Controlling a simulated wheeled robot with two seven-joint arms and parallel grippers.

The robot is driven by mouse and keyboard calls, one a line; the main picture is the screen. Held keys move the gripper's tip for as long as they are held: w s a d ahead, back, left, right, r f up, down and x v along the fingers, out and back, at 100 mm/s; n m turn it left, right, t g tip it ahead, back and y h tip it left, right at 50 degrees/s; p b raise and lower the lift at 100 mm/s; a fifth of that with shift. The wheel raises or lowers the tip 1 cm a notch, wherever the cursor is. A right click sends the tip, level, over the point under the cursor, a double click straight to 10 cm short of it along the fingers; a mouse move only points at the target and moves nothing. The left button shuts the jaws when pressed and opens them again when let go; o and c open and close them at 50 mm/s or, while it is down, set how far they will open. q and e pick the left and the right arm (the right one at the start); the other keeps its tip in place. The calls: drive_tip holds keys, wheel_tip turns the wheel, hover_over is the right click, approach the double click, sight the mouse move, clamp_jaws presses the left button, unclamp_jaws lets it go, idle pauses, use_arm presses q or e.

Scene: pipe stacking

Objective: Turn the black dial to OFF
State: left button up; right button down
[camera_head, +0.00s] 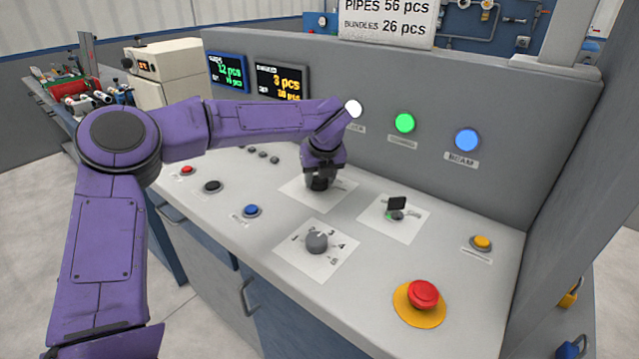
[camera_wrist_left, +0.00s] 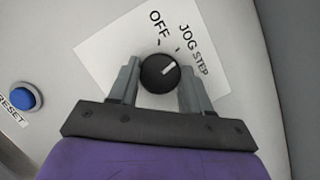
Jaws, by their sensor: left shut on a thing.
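The black dial (camera_wrist_left: 158,76) sits on a white plate (camera_wrist_left: 105,48) marked OFF, JOG and STEP. Its white pointer line aims up and right in the left wrist view, away from OFF and toward the JOG and STEP side. My left gripper (camera_wrist_left: 160,84) has one finger on each side of the dial and is shut on it. In the head view my left gripper (camera_head: 319,176) comes down over the dial, which it mostly hides. My right gripper is in neither view.
Near the dial are a grey numbered knob (camera_head: 317,242), a black switch (camera_head: 397,207), a blue button (camera_head: 251,211) and a red mushroom button (camera_head: 423,294). An upright back panel with green (camera_head: 404,122) and blue (camera_head: 467,140) lamps stands behind.

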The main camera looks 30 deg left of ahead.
use_arm(q)
drive_tip(key=n+b, duration=0.1)
drive_tip(key=n, duration=0.1)
drive_tip(key=n+g+y, duration=0.1)
drive_tip(key=n, duration=0.1)
drive_tip(key=shift+w+d+n+b, duration=0.1)
drive_tip(key=shift+w+n+b, duration=0.05)
drive_tip(key=shift+n+b, duration=0.2)
drive_tip(key=shift+w+n+g+b, duration=0.1)
drive_tip(key=shift+n+g+b, duration=0.35)
drive_tip(key=shift+n, duration=0.8)
drive_tip(key=shift+n+g+b, duration=0.1)
drive_tip(key=shift+n+g, duration=0.65)
drive_tip(key=shift+n, duration=0.45)
drive_tip(key=o, duration=1.1)
drive_tip(key=shift+c, duration=0.2)
drive_tip(key=shift+r, duration=0.15)
drive_tip(key=p+v, duration=0.1)
drive_tip(key=v, duration=0.9)
drive_tip(key=shift+d, duration=0.25)
drive_tip(key=shift+r, duration=0.15)
